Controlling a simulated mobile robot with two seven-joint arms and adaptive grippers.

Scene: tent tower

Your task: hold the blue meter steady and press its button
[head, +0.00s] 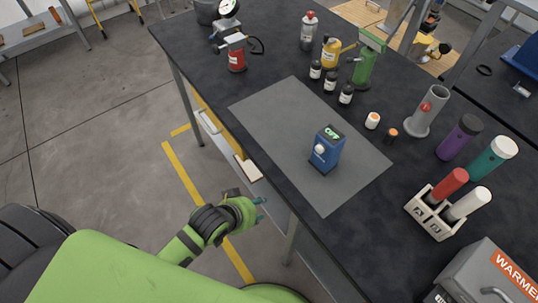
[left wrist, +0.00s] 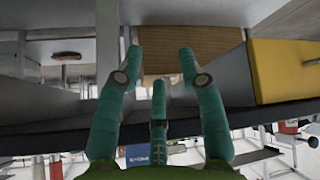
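The blue meter (head: 327,149) stands upright on the grey mat (head: 290,108) on the black table. A lit display reading "OFF" is on its top, and a round pale button is on its front face. My left gripper (head: 260,208) is beside the table's front edge, to the left of the meter and apart from it. In the left wrist view my left gripper (left wrist: 158,75) has its teal fingers spread with nothing between them. My right gripper is not in view.
A rack (head: 432,215) with red and white tubes, a purple bottle (head: 459,138) and a grey warmer box (head: 480,275) stand to the right. Several small dark bottles (head: 330,82) stand behind the mat. The mat around the meter is clear.

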